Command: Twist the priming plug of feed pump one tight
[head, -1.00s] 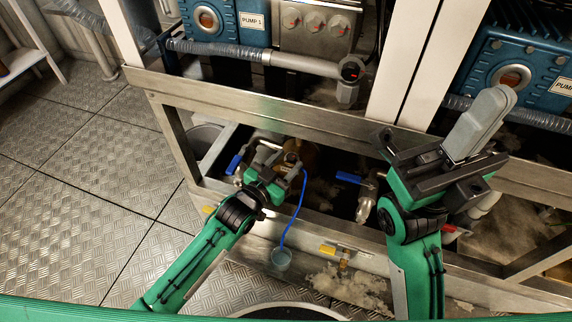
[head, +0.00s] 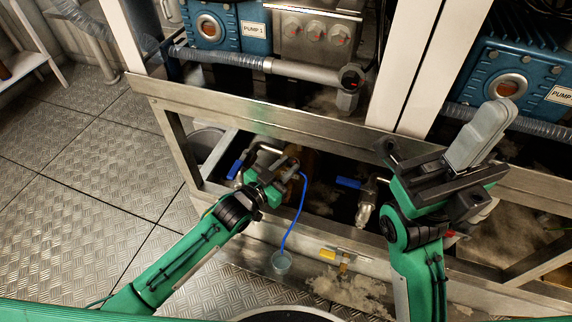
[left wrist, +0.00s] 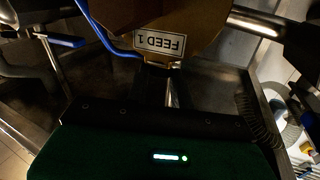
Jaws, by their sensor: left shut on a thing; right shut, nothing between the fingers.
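Feed pump one (left wrist: 195,18) is a bronze-coloured body with a "FEED 1" label (left wrist: 160,42) that reads upside down in the left wrist view. In the head view it is mostly hidden behind my left gripper (head: 284,170), inside the lower frame. My left gripper is at the pump, shut on a small part just below the label, which I take as the priming plug (left wrist: 173,90). The fingers and shadow hide most of the plug, so its seating cannot be told. My right gripper (head: 494,112) is shut and empty, raised in front of the frame on the right.
Blue-handled valves stand left (head: 236,168) and right (head: 349,183) of the pump. A steel frame beam (head: 270,122) crosses above. A yellow-handled valve (head: 328,254) sits below.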

